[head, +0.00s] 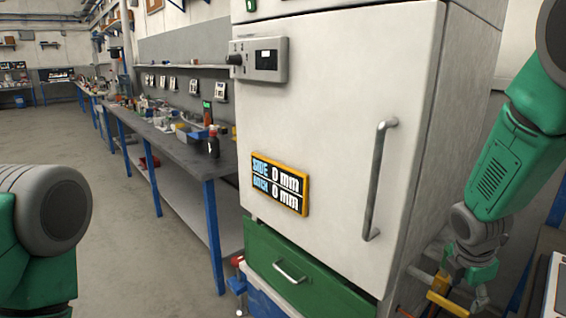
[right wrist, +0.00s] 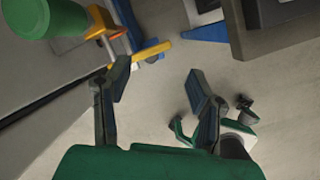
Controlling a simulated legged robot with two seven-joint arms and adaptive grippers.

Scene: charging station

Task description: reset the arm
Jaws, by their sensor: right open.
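My right arm (head: 515,150) comes down along the right side of the head view, with its green and grey links bent. My right gripper (head: 468,282) hangs low beside the white cabinet, close to a yellow part (head: 440,282). In the right wrist view my right gripper (right wrist: 158,85) has its two dark fingers wide apart, with only floor between them. A yellow bar (right wrist: 152,51) shows just beyond the left finger; I cannot tell whether they touch. Of my left arm (head: 45,235) only a green and grey part shows at lower left; its gripper is out of view.
A white cabinet (head: 335,110) with a vertical handle (head: 377,180), a display sign (head: 278,185) and a green drawer (head: 300,270) fills the middle. A long workbench (head: 175,145) with tools and a bottle (head: 213,142) stands left of it. The floor (head: 120,235) at left is clear.

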